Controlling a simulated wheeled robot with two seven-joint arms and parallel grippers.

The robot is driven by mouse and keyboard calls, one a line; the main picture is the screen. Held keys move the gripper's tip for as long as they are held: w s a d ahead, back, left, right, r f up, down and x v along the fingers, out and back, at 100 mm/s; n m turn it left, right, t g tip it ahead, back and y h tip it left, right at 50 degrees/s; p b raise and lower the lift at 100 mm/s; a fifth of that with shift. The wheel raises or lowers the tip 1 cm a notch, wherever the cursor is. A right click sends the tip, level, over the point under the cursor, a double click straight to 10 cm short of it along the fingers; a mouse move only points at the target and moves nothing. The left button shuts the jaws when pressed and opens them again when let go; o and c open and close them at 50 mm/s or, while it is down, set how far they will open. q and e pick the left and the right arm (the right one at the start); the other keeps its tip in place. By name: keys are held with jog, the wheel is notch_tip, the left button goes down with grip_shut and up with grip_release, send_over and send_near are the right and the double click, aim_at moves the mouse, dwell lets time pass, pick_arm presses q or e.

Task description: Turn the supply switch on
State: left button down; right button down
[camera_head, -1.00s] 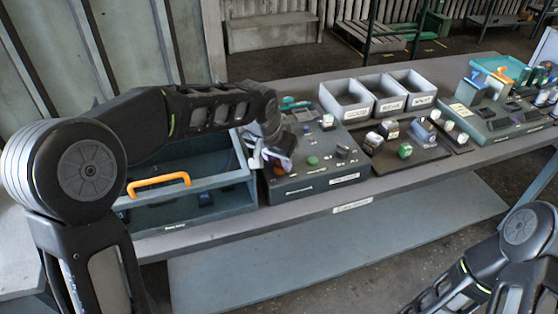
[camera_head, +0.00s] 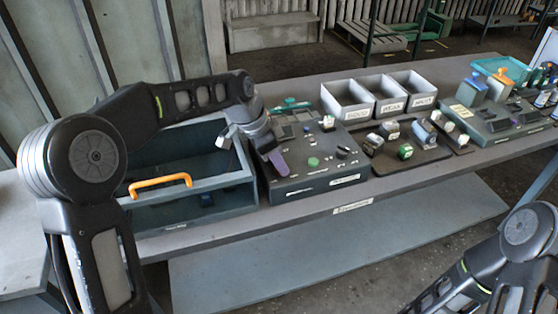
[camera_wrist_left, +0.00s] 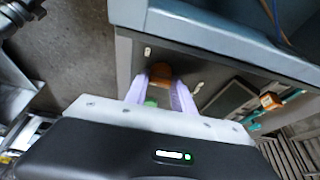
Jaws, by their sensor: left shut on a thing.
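The dark control panel (camera_head: 320,180) lies on the bench and carries knobs, a green button (camera_head: 313,161) and small labels too small to read. My left gripper (camera_head: 278,163) reaches down onto its left part. In the left wrist view its two purple fingers (camera_wrist_left: 160,84) are shut on a round orange-brown knob (camera_wrist_left: 160,69), which looks like the supply switch. The fingers hide this knob in the head view. A green part shows between the fingers in the wrist view. My right arm is at the lower right of the head view, with its gripper out of frame.
A blue-grey open box (camera_head: 222,200) with an orange handle (camera_head: 160,183) stands just left of the panel. Grey bins (camera_head: 346,105) stand behind and right. A dark tray (camera_head: 430,155) with small parts lies to the right. The bench's front edge is clear.

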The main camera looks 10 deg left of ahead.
pick_arm(q)
jog(key=m, duration=0.2)
jog(key=m+g+p, duration=0.1)
jog(key=shift+w+r+m+h, duration=0.1)
jog(key=shift+w+m+h, duration=0.05)
jog(key=shift+m+h, duration=0.2)
jog(key=m+g+p, duration=0.1)
jog(key=m, duration=0.1)
jog(key=m+g+p, duration=0.1)
jog(key=m, duration=0.2)
jog(key=shift+w+m+g, duration=0.1)
jog(key=shift+m+g, duration=0.2)
jog(key=shift+m, duration=0.05)
jog(key=c, duration=1.1)
grip_release()
